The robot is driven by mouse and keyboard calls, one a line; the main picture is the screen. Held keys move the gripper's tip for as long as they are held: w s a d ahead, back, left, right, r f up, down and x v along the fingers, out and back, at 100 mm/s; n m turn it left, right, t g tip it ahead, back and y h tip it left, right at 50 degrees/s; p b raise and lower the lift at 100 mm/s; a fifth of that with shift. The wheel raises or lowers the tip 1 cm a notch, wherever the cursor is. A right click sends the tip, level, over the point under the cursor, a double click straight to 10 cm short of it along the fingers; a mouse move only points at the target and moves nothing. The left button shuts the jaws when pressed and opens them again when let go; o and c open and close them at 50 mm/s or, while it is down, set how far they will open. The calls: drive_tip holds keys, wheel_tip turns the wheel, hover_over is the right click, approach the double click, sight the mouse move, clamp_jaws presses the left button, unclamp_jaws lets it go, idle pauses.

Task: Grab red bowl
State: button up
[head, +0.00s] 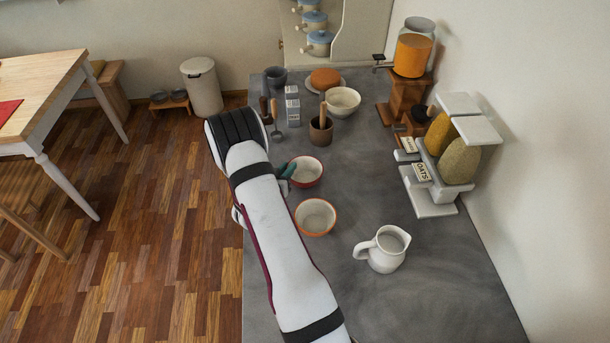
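A red bowl (308,174) with a pale inside stands upright on the grey counter, just right of my arm. A second bowl (316,218), orange-red outside with a pale inside, stands nearer the camera. My gripper (286,171) shows only as a dark teal part at the left rim of the red bowl. The rest of it is hidden behind my arm. I cannot tell whether it touches the rim, or whether its fingers are open or shut.
A white jug (382,251) stands front right. A brown pot with utensils (321,130), a cream bowl (342,101), cartons (293,110) and a grey cup (275,77) stand farther back. Dispensers (447,154) line the wall. The counter right of the bowls is clear.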

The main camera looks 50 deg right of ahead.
clamp_jaws()
drive_tip(key=shift+s+f, duration=0.1)
drive_tip(key=shift+f, duration=0.05)
idle(0.9)
